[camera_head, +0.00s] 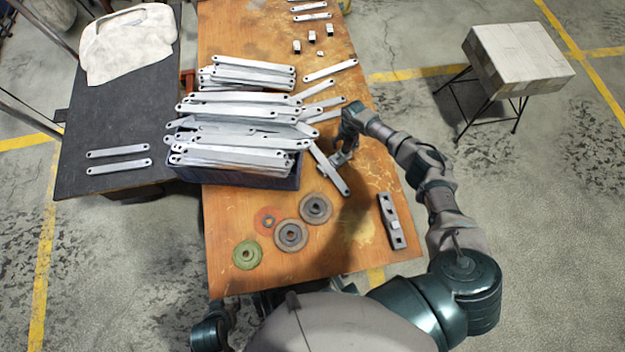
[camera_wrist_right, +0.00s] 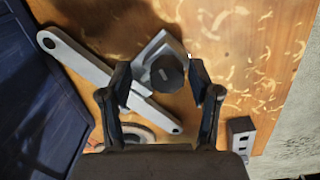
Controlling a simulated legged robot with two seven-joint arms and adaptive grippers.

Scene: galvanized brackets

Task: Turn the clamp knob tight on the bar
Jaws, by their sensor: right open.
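In the right wrist view a dark faceted knob (camera_wrist_right: 168,74) sits on a grey metal clamp piece (camera_wrist_right: 152,50). A pale flat bar (camera_wrist_right: 85,62) with holes at its ends runs diagonally beside and partly under the clamp; I cannot tell how they join. My right gripper (camera_wrist_right: 163,90) is open, its fingers on either side of the knob with gaps showing. In the head view the right gripper (camera_head: 338,160) is over the bar (camera_head: 335,180) on the wooden table, hiding most of the clamp. My left gripper cannot be seen.
A blue bin (camera_head: 285,180) heaped with bars stands left of the gripper, close to it. Several round discs (camera_head: 290,235) lie in front. A dark slotted block (camera_head: 391,222) lies by the right edge. A black side table (camera_head: 110,120) holds two bars and a cloth.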

